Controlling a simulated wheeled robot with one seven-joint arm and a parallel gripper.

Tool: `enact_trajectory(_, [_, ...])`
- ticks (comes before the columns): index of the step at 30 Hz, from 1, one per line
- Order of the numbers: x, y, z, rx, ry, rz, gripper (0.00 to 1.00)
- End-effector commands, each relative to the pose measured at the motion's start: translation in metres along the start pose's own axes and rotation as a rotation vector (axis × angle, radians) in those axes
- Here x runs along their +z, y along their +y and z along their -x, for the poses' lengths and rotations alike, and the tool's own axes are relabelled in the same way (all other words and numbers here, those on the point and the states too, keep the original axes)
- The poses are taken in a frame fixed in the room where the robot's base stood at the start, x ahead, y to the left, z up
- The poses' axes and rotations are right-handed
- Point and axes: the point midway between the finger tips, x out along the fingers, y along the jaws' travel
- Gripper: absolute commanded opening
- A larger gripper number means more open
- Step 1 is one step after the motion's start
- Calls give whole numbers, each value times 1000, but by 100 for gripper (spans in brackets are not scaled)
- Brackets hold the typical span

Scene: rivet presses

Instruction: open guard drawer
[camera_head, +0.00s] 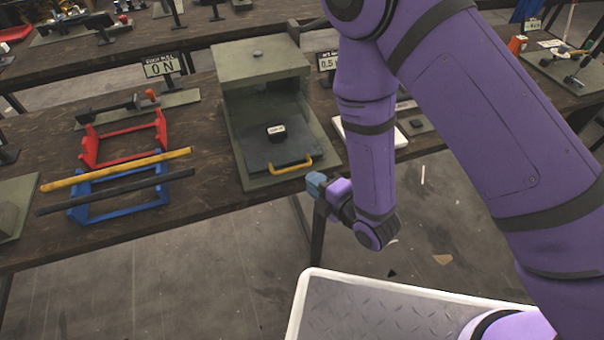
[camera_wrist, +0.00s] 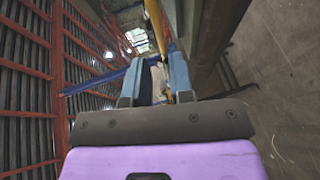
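The guard drawer (camera_head: 262,153) is a dark tray in the olive-green press housing (camera_head: 259,62), with a yellow handle (camera_head: 292,166) across its front. A small dark block with a white label (camera_head: 276,131) sits on the tray. My gripper (camera_head: 318,184), with blue fingertips, is just right of and in front of the handle, near the table's front edge. In the wrist view its two blue fingers (camera_wrist: 161,80) stand apart with a gap. A yellow bar (camera_wrist: 156,28) shows beyond the fingertips, partly hidden by the right finger; contact cannot be told.
Left of the press stand a red frame (camera_head: 125,138) and a blue frame (camera_head: 118,196) bearing a yellow bar and a dark bar. An ON sign (camera_head: 161,67) stands behind. A white tray (camera_head: 370,135) lies right of the press. Floor in front of the table is open.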

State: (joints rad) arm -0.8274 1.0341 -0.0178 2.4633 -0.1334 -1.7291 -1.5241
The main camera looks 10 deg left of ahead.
Motion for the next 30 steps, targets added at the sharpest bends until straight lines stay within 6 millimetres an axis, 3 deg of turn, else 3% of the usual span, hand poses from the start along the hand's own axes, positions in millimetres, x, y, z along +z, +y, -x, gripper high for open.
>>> enact_trajectory(3, [0, -1, 15, -1, 0, 0, 22])
enact_trajectory(9, [0, 0, 26, 1, 0, 0, 22])
enact_trajectory(25, [0, 0, 26, 0, -1, -1, 22])
enact_trajectory(30, [12, 15, 21, -16, -28, -38, 22])
